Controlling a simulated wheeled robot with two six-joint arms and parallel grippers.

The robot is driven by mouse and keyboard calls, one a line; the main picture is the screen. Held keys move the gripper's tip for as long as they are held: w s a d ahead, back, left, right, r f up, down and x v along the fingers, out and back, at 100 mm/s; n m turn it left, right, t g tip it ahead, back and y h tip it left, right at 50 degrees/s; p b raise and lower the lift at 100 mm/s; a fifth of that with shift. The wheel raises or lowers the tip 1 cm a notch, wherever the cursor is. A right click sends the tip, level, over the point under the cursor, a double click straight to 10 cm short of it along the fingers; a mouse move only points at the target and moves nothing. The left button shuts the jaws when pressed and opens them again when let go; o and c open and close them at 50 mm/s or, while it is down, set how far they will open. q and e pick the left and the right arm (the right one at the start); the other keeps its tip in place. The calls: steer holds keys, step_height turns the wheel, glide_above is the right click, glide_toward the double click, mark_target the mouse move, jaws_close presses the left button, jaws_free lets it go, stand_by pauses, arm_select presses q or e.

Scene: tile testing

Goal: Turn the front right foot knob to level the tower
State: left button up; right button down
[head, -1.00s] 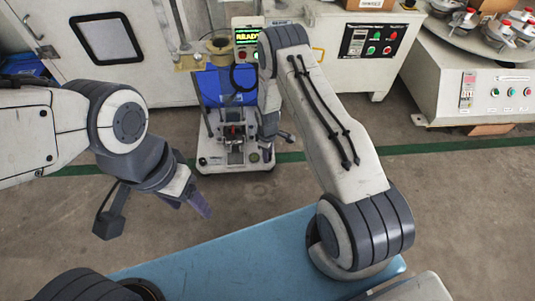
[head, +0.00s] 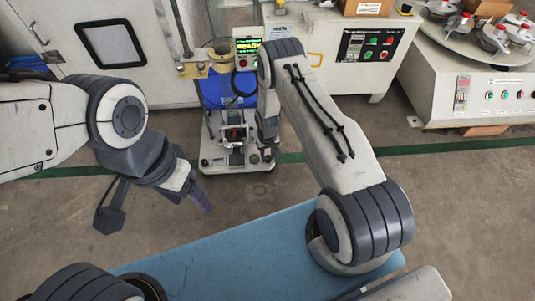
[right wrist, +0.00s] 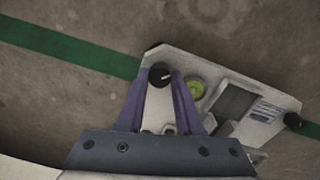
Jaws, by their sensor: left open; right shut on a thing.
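The tower (head: 237,120) stands on the floor ahead on a pale base plate (head: 216,163). In the right wrist view, a black foot knob (right wrist: 161,71) with a white mark sits at a corner of the base plate (right wrist: 190,62). My right gripper (right wrist: 160,82) is shut on this knob, with a purple finger on either side. A round yellow-green bubble level (right wrist: 195,89) lies next to it; I cannot read its bubble. Another black knob (right wrist: 293,121) shows at another corner. My left gripper (head: 188,197) is open and empty, away from the tower.
A blue surface (head: 240,250) lies in front. A white cabinet (head: 160,75) and a control-panel machine (head: 365,45) stand behind. A machine with a round table (head: 470,95) is at right. Bare floor with a green line (head: 430,146) surrounds the tower.

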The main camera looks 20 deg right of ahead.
mark_target(268, 157)
steer(key=m+p, duration=0.1)
steer(key=m, duration=0.3)
steer(key=shift+m, duration=0.3)
steer(key=shift+m+p, duration=0.45)
steer(key=shift+m, duration=1.85)
steer(key=c, duration=0.6)
jaws_free()
step_height(268, 157, up, 10)
steer(key=p, duration=0.5)
steer(key=shift+w+r, duration=0.1)
steer(key=shift+r, duration=0.1)
